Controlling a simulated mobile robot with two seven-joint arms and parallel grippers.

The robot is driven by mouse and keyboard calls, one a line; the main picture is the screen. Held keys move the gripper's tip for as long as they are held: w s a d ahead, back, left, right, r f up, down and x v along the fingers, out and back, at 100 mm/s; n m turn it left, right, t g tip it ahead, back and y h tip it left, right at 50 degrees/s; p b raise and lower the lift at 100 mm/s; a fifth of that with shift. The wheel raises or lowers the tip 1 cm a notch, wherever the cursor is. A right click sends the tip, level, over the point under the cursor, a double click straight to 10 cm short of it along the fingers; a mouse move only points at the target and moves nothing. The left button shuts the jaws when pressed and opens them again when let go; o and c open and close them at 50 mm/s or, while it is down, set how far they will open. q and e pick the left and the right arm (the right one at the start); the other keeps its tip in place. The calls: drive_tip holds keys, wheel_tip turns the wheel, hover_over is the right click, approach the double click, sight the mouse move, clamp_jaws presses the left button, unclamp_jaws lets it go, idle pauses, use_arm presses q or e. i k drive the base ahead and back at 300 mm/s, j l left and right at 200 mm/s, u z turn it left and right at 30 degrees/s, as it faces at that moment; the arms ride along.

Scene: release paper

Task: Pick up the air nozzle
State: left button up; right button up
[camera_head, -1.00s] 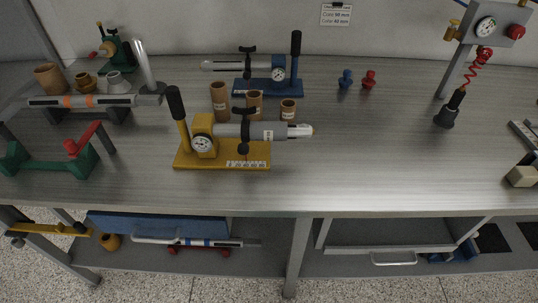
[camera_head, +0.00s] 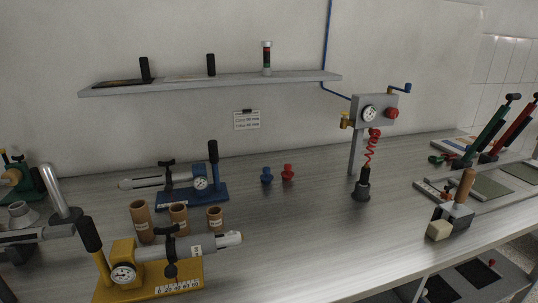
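The air nozzle appears to be the black tool (camera_head: 362,187) at the end of a red coiled hose (camera_head: 372,148). It stands upright on the workbench, right of the picture's middle, its lower end in or on a dark base; I cannot tell which. The hose runs up to a grey box (camera_head: 375,110) with a gauge, a red knob and a yellow fitting, mounted on a post. Neither of my grippers is in view.
A blue plug (camera_head: 267,175) and a red plug (camera_head: 288,172) stand left of the nozzle. A blue-based device (camera_head: 190,195), a yellow-based device (camera_head: 150,285) and brown tubes (camera_head: 140,222) are further left. A wooden-handled tool (camera_head: 457,205) is right. The bench front is clear.

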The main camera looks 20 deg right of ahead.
sight(365, 173)
drive_tip(key=z, duration=1.2)
